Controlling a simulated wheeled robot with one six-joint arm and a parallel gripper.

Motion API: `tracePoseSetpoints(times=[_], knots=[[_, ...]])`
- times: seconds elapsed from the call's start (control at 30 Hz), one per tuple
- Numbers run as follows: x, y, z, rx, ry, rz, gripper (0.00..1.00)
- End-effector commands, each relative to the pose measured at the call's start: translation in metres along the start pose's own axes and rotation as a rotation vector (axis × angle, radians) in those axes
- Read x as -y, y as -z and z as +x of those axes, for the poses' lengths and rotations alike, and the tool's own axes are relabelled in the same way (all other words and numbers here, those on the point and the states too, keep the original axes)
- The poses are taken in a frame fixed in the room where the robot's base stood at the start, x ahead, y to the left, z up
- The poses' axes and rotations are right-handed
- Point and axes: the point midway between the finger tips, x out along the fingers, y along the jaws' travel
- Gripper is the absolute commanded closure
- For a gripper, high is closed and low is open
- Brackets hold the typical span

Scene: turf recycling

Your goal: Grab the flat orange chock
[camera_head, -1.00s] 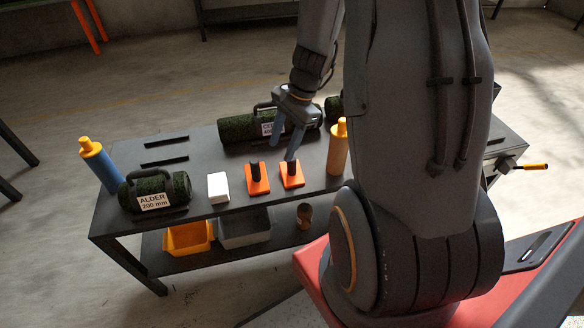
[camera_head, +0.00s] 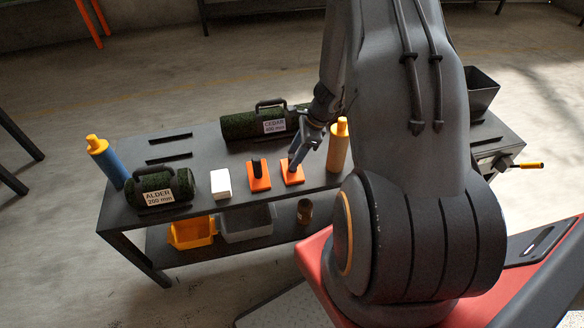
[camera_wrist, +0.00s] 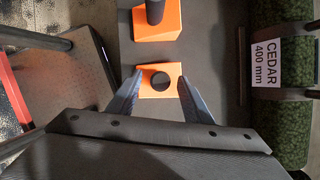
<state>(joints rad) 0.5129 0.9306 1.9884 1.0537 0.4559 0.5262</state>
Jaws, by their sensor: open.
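Two orange chocks with black upright handles stand side by side on the dark bench. The right one (camera_head: 293,179) looks like the flat one; in the wrist view its orange plate (camera_wrist: 174,69) looks thin and its round black handle top shows. The left chock (camera_head: 259,184) looks thicker, and in the wrist view (camera_wrist: 170,31) it shows a side face. My gripper (camera_head: 294,164) is open and points down over the right chock. In the wrist view my fingers (camera_wrist: 160,84) are on either side of its handle, with gaps. Their height above the plate is hard to tell.
A tan cylinder with a yellow top (camera_head: 338,150) stands close right of my gripper. The CEDAR turf roll (camera_head: 240,127) lies behind. A white block (camera_head: 221,184) and the ALDER roll (camera_head: 178,187) are to the left. Bins sit on the lower shelf.

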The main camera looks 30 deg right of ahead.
Motion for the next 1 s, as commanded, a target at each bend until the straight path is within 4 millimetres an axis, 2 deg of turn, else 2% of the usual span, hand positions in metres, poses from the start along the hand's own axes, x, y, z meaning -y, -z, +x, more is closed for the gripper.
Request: tracePoseSetpoints(times=[0.13,0.4,0.7,1.0], knots=[[-0.0005,-0.0001,0.0132,0.0,-0.001,0.0,0.54],[-0.0002,0.0,0.0157,-0.001,0.0,-0.001,0.54],[-0.0002,0.0,0.0155,0.0,0.0,-0.001,1.0],[0.0001,-0.0001,0.0151,0.0,0.0,-0.001,1.0]])
